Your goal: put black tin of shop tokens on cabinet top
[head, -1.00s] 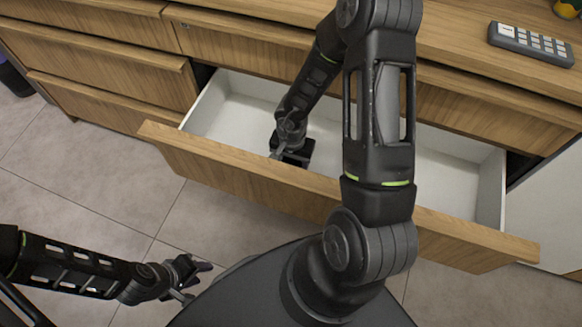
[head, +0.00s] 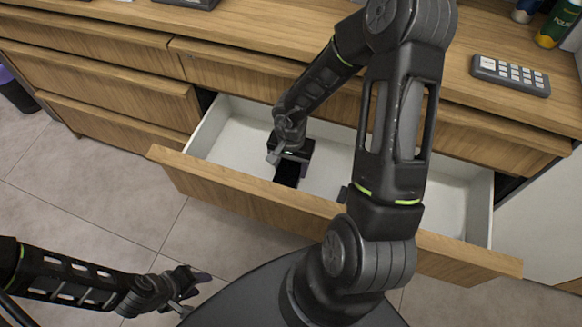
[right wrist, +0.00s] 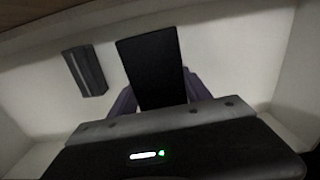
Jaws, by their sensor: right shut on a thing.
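The black tin of shop tokens (head: 287,174) is in or just above the open drawer (head: 228,140), near its left part. My right gripper (head: 290,158) reaches down into the drawer and is shut on the tin. In the right wrist view the tin (right wrist: 150,72) stands out between the purple fingers. I cannot tell whether it touches the drawer floor. The wooden cabinet top (head: 240,22) lies behind and above the drawer. My left gripper (head: 190,292) is empty and open, low at the left, over the floor.
A second dark block (right wrist: 86,70) lies in the drawer. A grey keypad device (head: 510,75) lies on the cabinet top at the right, near a green bottle (head: 556,25). A dark object (head: 190,2) is at the back edge of view. The top's middle left is clear.

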